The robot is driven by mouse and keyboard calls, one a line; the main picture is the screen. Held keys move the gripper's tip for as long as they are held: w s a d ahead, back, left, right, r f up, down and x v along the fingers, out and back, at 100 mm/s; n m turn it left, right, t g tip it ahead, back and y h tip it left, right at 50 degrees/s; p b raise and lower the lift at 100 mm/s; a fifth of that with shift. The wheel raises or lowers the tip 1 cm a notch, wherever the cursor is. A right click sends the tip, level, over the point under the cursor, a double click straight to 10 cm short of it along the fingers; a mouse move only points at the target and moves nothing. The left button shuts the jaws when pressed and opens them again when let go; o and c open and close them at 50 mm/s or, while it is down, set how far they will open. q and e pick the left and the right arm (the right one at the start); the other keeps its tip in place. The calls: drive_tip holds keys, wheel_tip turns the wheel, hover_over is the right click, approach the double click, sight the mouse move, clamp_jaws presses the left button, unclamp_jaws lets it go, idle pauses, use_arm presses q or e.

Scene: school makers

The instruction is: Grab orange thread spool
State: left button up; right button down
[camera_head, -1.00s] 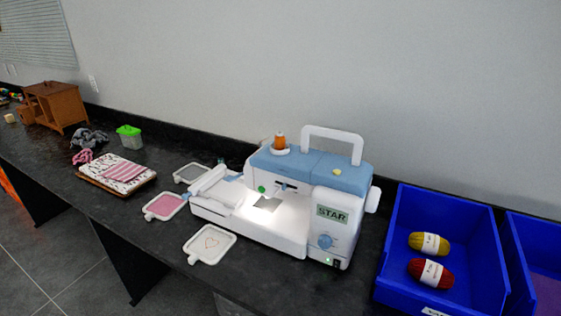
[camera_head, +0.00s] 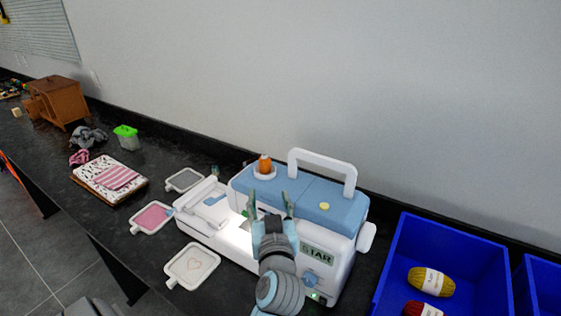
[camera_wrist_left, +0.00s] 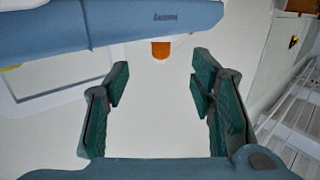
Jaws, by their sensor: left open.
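The orange thread spool (camera_head: 265,165) stands upright on the white holder on top of the blue and white sewing machine (camera_head: 325,205), toward its left end. My left gripper (camera_head: 268,203) is in front of the machine, its fingers pointing up, apart and empty. In this picture the spool is just above and beyond the fingertips, not touching them. In the left wrist view an orange piece (camera_wrist_left: 161,49), which looks like part of the spool, shows beyond the gap between the open fingers (camera_wrist_left: 158,78); a blue edge cuts it off above. My right gripper is not in view.
The machine's white carry handle (camera_head: 322,165) rises right of the spool. Embroidery hoops (camera_head: 192,266) lie to the left on the dark counter. A blue bin (camera_head: 448,246) with yarn stands at right. A wooden cabinet (camera_head: 58,102) is far left.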

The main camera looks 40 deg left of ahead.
sight(265, 164)
use_arm(q)
drive_tip(key=shift+y, duration=0.4)
drive_tip(key=w+a, duration=0.1)
drive_tip(key=a, duration=0.1)
drive_tip(key=w+a+r+p, duration=0.1)
drive_tip(key=w+a, duration=0.1)
drive_tip(key=w+a+r, duration=0.1)
drive_tip(key=w+a, duration=0.1)
drive_tip(key=shift+a+r+p, duration=0.15)
drive_tip(key=shift+p, duration=0.25)
drive_tip(key=x, duration=0.2)
drive_tip(key=p+x, duration=0.1)
drive_tip(key=w+d+x, duration=0.1)
drive_tip(key=x, duration=0.1)
drive_tip(key=shift+w+a, duration=0.2)
drive_tip(key=shift+a, duration=0.1)
drive_tip(key=shift+w+a, duration=0.2)
drive_tip(key=shift+a, duration=0.05)
drive_tip(key=shift+s+a+f, duration=0.1)
drive_tip(key=shift+s+f, duration=0.05)
drive_tip(key=shift+f, duration=0.1)
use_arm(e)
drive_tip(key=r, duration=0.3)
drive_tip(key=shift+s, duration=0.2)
use_arm(q)
drive_tip(key=shift+c, duration=1.4)
drive_tip(key=c, duration=0.8)
